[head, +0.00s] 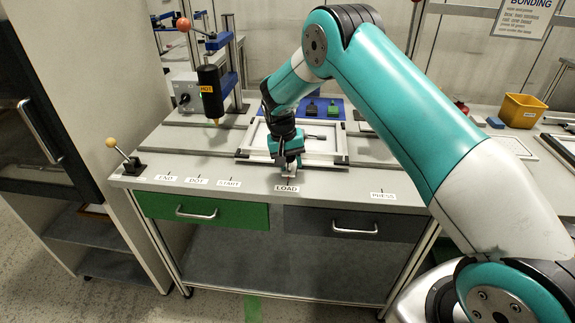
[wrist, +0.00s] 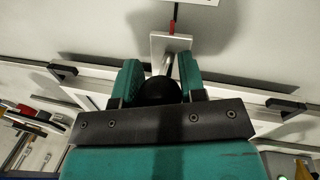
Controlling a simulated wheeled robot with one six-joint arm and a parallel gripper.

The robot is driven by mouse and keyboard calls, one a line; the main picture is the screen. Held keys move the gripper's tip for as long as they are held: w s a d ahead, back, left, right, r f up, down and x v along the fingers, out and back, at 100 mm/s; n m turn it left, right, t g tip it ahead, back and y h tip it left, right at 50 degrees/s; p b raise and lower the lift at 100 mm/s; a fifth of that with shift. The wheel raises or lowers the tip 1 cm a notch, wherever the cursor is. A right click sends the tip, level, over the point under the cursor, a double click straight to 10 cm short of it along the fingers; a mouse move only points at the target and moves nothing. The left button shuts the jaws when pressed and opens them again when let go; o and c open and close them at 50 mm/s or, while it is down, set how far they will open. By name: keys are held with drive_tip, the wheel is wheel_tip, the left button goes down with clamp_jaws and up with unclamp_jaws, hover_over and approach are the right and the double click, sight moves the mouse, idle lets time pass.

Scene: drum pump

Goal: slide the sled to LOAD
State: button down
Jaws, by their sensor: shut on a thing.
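The sled (head: 341,158) is a pale frame-like carriage on the bench top, behind the LOAD label (head: 287,189). My gripper (head: 287,160) is at the sled's front edge. In the wrist view, its teal fingers (wrist: 160,82) are shut around a round black knob (wrist: 160,93), beside a pale bracket (wrist: 171,45). A red pointer (wrist: 172,27) extends from the bracket close to a thin dark mark. In the head view the pointer sits just behind the LOAD label, roughly in line with it. My wrist hides part of the sled.
Labels END (head: 164,178), DOT (head: 196,181), START (head: 228,183) and PRESS (head: 383,196) line the front edge. A black dispenser (head: 211,92) stands over the rail at left. A small lever (head: 128,160) is at the left corner. A yellow bin (head: 522,110) is far right.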

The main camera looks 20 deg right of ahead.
drive_tip(key=c, duration=0.7)
unclamp_jaws()
drive_tip(key=a+r, duration=0.1)
drive_tip(key=r, duration=0.4)
drive_tip(key=a+r+b, duration=0.1)
drive_tip(key=r, duration=0.5)
drive_tip(key=w+a+r, duration=0.1)
drive_tip(key=r, duration=0.5)
drive_tip(key=shift+w+r, duration=0.1)
